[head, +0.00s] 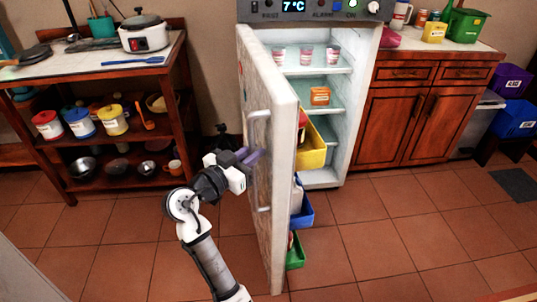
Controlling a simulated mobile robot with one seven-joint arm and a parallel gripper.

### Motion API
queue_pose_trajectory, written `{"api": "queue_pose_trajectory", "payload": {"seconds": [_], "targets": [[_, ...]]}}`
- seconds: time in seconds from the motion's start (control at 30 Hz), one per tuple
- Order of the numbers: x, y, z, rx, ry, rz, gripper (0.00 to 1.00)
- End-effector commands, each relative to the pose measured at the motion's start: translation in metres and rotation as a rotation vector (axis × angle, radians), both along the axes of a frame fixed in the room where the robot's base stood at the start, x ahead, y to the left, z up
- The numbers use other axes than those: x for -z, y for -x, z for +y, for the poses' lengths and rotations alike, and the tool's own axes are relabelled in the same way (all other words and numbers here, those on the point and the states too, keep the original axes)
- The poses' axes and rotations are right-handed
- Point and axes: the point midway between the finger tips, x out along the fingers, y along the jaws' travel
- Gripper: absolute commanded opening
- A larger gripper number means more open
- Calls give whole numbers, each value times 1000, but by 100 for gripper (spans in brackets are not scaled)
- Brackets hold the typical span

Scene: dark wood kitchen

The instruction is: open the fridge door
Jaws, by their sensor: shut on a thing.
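The white fridge (342,150) stands at the back centre with its door (268,110) swung wide open toward me. The door's outer face is turned left and carries a long pale vertical handle (254,135). My gripper (250,156) is at the middle of this handle, with its purple fingers shut on it. The finger tips are small here, so their exact contact is hard to see. Inside the fridge, several cups and an orange box (320,95) stand on the shelves. Yellow, blue and green bins hang on the door's inner side.
A wooden shelf unit (175,110) with pots and jars stands at the left. A wooden cabinet (415,120) stands right of the fridge, with purple and blue bins (514,117) beyond it. The tiled floor (400,235) right of the door is clear.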

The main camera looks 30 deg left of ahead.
Motion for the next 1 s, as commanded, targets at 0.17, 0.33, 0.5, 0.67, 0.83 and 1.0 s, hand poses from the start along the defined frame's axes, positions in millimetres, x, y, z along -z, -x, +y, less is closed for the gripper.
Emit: {"api": "queue_pose_trajectory", "payload": {"seconds": [0.17,0.33,0.5,0.67,0.83,1.0], "targets": [[-3,6,16,25,0,-8,0],[-3,9,21,41,-2,-6,0],[-3,10,22,46,-1,-5,0],[-3,9,22,47,-1,-5,0],[-3,9,21,49,-1,-4,25],[-2,10,20,51,-1,-2,35]]}}
